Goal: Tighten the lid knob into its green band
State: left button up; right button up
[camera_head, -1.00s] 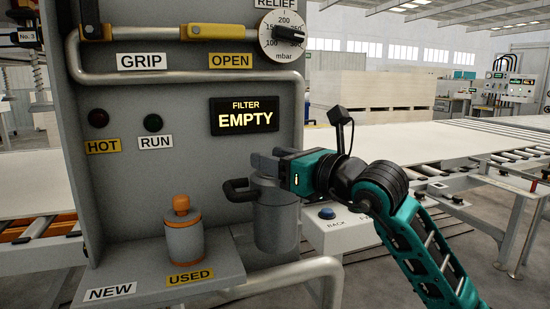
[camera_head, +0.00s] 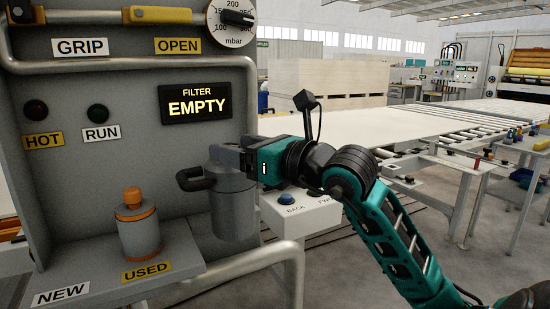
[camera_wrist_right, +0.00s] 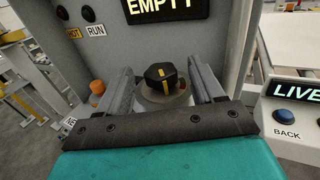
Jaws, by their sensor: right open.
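The lid knob (camera_wrist_right: 161,77) is black with a yellow line and sits on the round grey lid (camera_wrist_right: 149,103) of the filter canister. In the right wrist view it stands between the two fingers of my right gripper, with a gap on each side. My left gripper is not in view.
The filter display (camera_head: 208,104) reads EMPTY. A black side handle (camera_head: 190,181) sticks out left of the canister. A grey and orange filter (camera_head: 138,230) stands on the shelf behind the USED label. A button box (camera_head: 300,213) and a bent pipe (camera_head: 285,252) are close by.

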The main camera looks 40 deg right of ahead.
pick_arm(q)
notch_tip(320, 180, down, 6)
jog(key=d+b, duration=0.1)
jog(key=b, duration=0.7)
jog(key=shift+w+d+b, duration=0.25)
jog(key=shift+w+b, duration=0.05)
pick_arm(e)
jog(key=v, duration=1)
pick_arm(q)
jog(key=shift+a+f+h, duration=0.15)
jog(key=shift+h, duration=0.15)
pick_arm(e)
jog(key=shift+s, duration=0.1)
